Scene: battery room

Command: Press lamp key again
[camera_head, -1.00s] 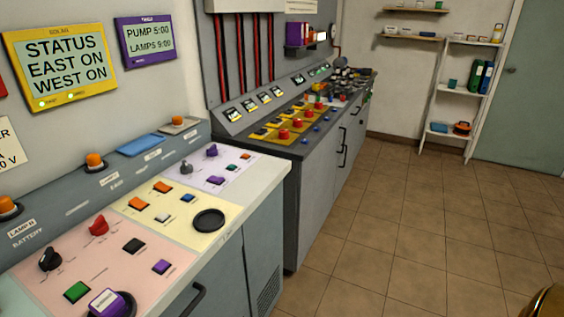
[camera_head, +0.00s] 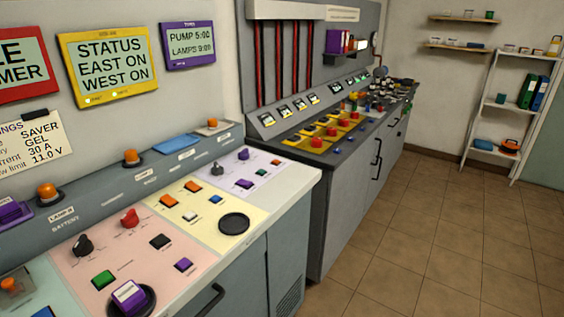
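The near console (camera_head: 290,190) runs along the left wall with pink, yellow and lilac key panels. Which key is the lamp key I cannot tell. An orange lamp (camera_head: 48,192) stands on the console's sloped back, above a label reading about "LAMP B". Other orange domes (camera_head: 131,157) sit further along it. The pink panel carries a green key (camera_head: 103,280), a black key (camera_head: 160,241), a purple key (camera_head: 183,264), a black knob (camera_head: 82,245) and a red knob (camera_head: 130,217). A large purple-topped button (camera_head: 129,296) is at the front. Neither gripper shows.
A yellow screen (camera_head: 107,66) reads "STATUS EAST ON WEST ON". A purple screen (camera_head: 187,46) reads "PUMP 5:00 LAMPS 9:00". A second, darker console (camera_head: 337,215) stands beyond. The tiled floor (camera_head: 420,235) on the right is clear. A shelf rack (camera_head: 510,103) stands at the back.

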